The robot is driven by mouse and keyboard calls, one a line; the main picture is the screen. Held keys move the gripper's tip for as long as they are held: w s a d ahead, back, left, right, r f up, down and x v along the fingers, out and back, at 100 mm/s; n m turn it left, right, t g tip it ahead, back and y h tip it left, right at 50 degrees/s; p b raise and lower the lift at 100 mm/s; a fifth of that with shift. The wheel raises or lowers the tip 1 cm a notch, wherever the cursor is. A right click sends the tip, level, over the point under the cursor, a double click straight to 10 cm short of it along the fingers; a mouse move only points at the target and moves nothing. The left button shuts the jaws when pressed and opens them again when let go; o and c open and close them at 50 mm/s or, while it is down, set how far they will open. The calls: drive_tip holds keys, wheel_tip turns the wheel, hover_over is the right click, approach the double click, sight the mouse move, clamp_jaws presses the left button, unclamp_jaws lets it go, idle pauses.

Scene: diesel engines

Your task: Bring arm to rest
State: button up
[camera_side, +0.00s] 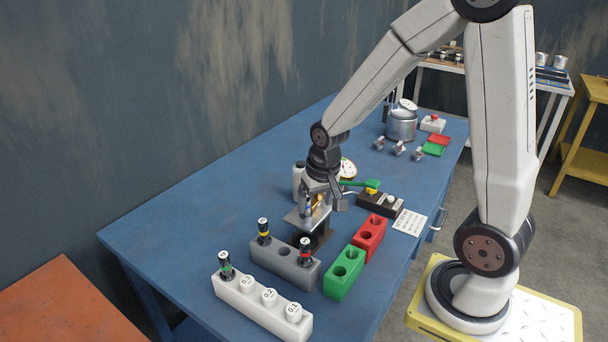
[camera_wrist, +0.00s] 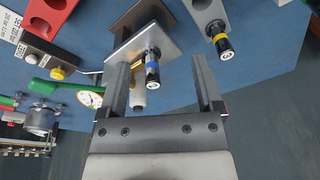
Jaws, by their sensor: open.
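My gripper (camera_side: 322,196) is over the blue table (camera_side: 190,220), at the small metal stand (camera_side: 297,218). In the wrist view its two fingers (camera_wrist: 160,72) are spread wide with nothing clamped between them. A black cylinder with a blue band (camera_wrist: 152,68) stands on the stand's silver plate (camera_wrist: 128,52) and shows between the fingers. I cannot tell how far the fingertips are from it. My arm reaches from its base at the right, over the table, and bends down to the gripper.
A grey block (camera_side: 283,265) holds yellow-banded and red-banded cylinders. A white block (camera_side: 262,306) holds a green-banded one and numbered white caps. Green (camera_side: 343,272) and red (camera_side: 370,238) blocks stand right. A white bottle (camera_side: 298,180) and gauge are close behind. The table's left side is clear.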

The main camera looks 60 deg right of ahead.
drive_tip(key=s+a+n, duration=0.5)
drive_tip(key=a+n, duration=0.1)
drive_tip(key=a, duration=0.1)
drive_tip(key=shift+s+a+t, duration=0.2)
drive_tip(key=shift+s+t, duration=0.1)
idle(0.5)
